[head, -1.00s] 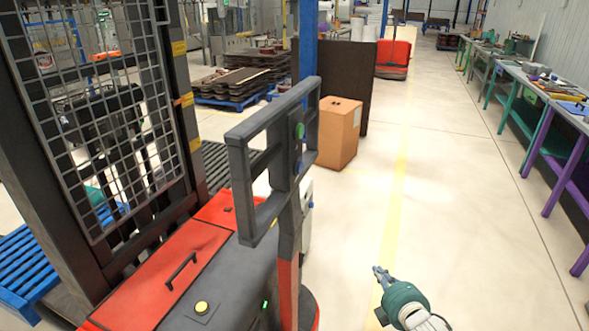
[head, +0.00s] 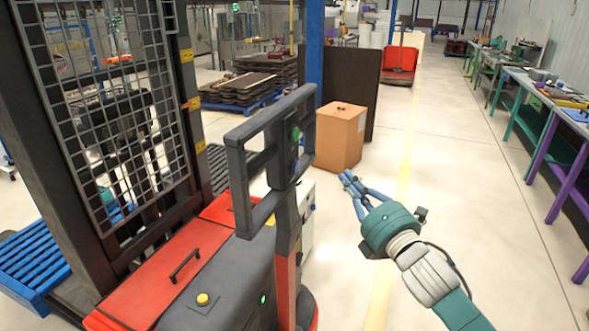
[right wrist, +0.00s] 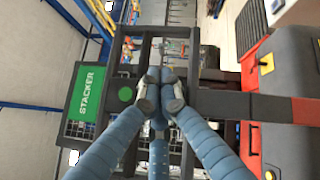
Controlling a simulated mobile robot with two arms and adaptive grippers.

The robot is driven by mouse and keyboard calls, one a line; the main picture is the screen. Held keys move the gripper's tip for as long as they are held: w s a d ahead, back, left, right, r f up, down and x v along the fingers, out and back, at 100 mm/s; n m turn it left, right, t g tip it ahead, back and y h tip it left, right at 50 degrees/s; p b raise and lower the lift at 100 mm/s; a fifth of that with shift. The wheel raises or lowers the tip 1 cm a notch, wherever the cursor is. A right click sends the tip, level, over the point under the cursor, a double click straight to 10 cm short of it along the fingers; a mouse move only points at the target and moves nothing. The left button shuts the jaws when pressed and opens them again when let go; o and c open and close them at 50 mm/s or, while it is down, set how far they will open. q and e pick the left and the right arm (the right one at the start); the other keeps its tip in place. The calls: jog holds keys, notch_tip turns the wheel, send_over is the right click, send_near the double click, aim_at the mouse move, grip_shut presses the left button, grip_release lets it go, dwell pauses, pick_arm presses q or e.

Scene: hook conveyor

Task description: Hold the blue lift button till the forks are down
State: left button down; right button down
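The red and dark grey stacker (head: 150,275) stands at the left with its mesh-guarded mast. Its grey tiller handle (head: 238,180) rises in front of me, with a green button (head: 295,133) and a small dark-blue button (head: 294,167) below it. My right gripper (head: 350,183) is right of the handle, apart from it, its fingers together and empty. In the right wrist view, the fingertips (right wrist: 160,88) meet in front of the handle, beside the green button (right wrist: 125,94), and seem to cover the blue one. The forks are not clearly visible. My left gripper is out of view.
A yellow button (head: 202,299) sits on the stacker's cover. A blue pallet (head: 35,262) lies at the left. A cardboard box (head: 341,137) stands behind the handle. Benches (head: 540,95) line the right wall. The floor between is clear.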

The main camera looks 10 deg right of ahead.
aim_at(296, 168)
jog(key=shift+w+a, duration=0.1)
jog(key=shift+w, duration=0.05)
jog(key=w+a, duration=0.4)
jog(key=a, duration=0.3)
jog(key=shift+w, duration=0.4)
jog(key=shift+a, duration=0.1)
dwell(1.3)
jog(key=shift+w+a, duration=0.25)
jog(key=shift+a, duration=0.05)
jog(key=shift+w+a, duration=0.2)
jog(key=shift+a, duration=0.15)
dwell(2.9)
jog(key=shift+d, duration=0.1)
dwell(1.1)
jog(key=shift+s+d, duration=0.5)
jog(key=shift+d, duration=0.05)
